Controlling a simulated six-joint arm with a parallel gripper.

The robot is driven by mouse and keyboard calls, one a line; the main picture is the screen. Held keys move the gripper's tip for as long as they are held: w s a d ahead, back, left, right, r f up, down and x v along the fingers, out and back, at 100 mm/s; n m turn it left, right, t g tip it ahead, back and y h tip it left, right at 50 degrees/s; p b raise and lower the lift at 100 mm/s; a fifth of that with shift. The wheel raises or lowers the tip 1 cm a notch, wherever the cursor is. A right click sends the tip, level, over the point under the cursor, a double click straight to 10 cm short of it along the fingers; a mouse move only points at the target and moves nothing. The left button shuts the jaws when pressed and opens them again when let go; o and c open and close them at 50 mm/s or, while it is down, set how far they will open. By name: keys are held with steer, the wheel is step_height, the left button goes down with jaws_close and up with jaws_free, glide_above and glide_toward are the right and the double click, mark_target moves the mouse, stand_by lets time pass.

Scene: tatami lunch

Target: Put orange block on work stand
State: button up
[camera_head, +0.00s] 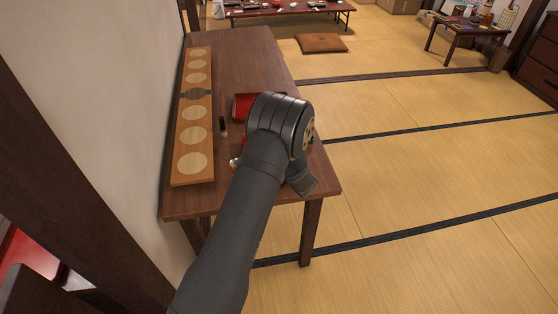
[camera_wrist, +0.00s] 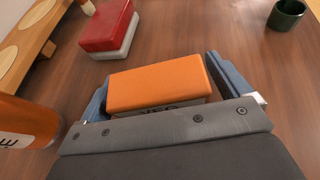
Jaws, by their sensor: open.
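The orange block (camera_wrist: 155,82) lies on the brown table in the wrist view, with a pale lower part bearing dark print. My gripper (camera_wrist: 160,88) is open, with one blue finger on the left of the block and one on the right. I cannot tell whether either finger touches it. In the head view my arm hides the block and most of the gripper. A long wooden stand (camera_head: 204,113) with pale round discs lies along the table's left side by the wall. Its edge also shows at the upper left of the wrist view (camera_wrist: 40,27). It is the only stand-like thing I see.
A red block with a pale base (camera_wrist: 108,28) lies beyond the orange block. An orange cylinder (camera_wrist: 25,122) is close to the left finger. A dark green cup (camera_wrist: 287,14) stands at the upper right. The table's far part (camera_head: 240,55) is clear.

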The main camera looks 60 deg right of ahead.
steer(key=v, duration=1.6)
steer(key=shift+s+f, duration=0.15)
steer(key=shift+s, duration=0.1)
steer(key=shift+s+a, duration=0.15)
steer(key=shift+s, duration=0.1)
steer(key=shift+c, duration=0.4)
steer(key=shift+s+a+r, duration=0.15)
steer(key=shift+r, duration=0.1)
steer(key=c, duration=0.7)
